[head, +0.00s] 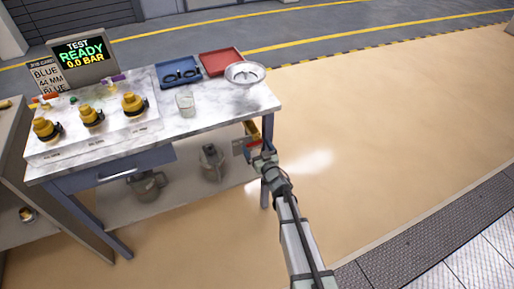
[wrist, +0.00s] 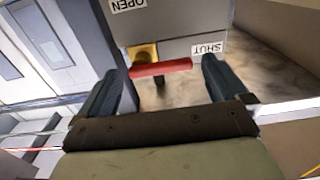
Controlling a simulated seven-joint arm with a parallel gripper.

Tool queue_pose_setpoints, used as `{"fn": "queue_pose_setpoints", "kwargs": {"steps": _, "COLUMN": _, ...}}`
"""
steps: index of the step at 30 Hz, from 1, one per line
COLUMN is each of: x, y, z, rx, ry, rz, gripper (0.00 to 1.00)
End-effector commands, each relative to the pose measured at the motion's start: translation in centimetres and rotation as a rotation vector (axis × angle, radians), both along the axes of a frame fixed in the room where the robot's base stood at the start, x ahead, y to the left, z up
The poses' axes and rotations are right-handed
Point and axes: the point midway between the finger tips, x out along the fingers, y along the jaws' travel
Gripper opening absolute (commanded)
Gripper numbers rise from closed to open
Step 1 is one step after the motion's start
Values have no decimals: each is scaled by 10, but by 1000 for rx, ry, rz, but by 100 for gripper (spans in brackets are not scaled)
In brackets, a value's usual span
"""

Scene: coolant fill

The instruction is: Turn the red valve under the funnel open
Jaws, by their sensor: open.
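The silver funnel (head: 245,74) sits at the right end of the marble-topped bench. Below it, the valve's red handle (head: 254,145) shows small beside my gripper (head: 264,152). In the wrist view the red handle (wrist: 162,68) runs sideways from the brass valve body (wrist: 142,52), its free end toward the SHUT label (wrist: 208,48). The OPEN label (wrist: 128,5) is at the top. My gripper (wrist: 166,74) is open, with one finger on each side of the handle. I cannot tell whether either finger touches it.
The bench's blue-grey leg (head: 265,190) stands close to my gripper. On top are a glass beaker (head: 185,104), a blue tray (head: 180,72), a red tray (head: 222,61) and a panel with yellow-capped fittings (head: 91,115). A metal jug (head: 212,162) stands on the lower shelf. Floor to the right is clear.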

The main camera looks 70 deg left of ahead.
Motion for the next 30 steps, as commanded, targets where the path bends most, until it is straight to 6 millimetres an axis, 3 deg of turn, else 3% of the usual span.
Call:
{"fn": "queue_pose_setpoints", "kwargs": {"steps": 11, "x": 0, "y": 4, "z": 0, "rx": 0, "ry": 0, "rz": 0, "gripper": 100}}
{"fn": "queue_pose_setpoints", "kwargs": {"steps": 27, "x": 0, "y": 4, "z": 0, "rx": 0, "ry": 0, "rz": 0, "gripper": 49}}
{"fn": "queue_pose_setpoints", "kwargs": {"steps": 30, "x": 0, "y": 4, "z": 0, "rx": 0, "ry": -2, "rz": 0, "gripper": 49}}
